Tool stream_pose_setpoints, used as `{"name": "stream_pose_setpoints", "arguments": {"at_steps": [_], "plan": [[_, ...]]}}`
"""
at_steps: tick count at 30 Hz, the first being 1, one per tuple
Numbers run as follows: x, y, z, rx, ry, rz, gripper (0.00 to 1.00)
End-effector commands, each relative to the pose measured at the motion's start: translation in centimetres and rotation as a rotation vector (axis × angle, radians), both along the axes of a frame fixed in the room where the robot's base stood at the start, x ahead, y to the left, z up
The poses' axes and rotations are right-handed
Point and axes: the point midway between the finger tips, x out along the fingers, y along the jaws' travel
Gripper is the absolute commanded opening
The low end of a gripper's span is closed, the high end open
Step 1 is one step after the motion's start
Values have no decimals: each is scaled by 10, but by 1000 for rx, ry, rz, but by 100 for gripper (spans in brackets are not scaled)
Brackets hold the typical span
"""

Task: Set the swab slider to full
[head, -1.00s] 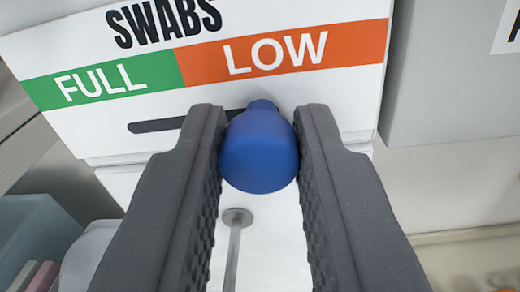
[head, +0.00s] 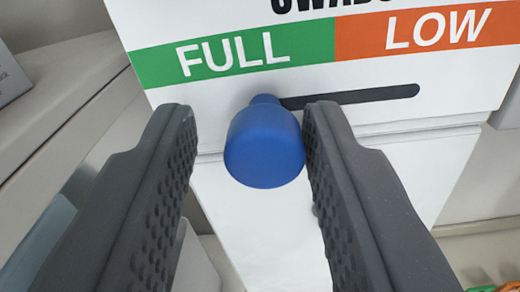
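The swab slider's blue knob (head: 264,146) stands out from the white panel, below the green FULL band (head: 235,55). It sits at the left end of the dark slot (head: 360,96), and the bare slot runs to its right under the orange LOW band (head: 430,32). My gripper (head: 248,125) is open around the knob. The right finger is close to the knob's right side; whether they touch is hard to tell. A clear gap lies between the left finger and the knob.
A grey ledge or cabinet edge (head: 70,115) lies left of the panel. A pale container shows partly behind my left finger. Small orange and green items (head: 500,287) show at the lower right corner.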

Motion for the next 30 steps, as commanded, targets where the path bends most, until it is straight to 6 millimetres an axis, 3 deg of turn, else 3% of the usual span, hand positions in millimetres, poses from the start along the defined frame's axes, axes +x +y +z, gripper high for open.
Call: {"name": "stream_pose_setpoints", "arguments": {"at_steps": [14,30], "plan": [[-7,-1,0,0,-2,-2,42],[-78,1,-1,1,-2,-1,42]]}}
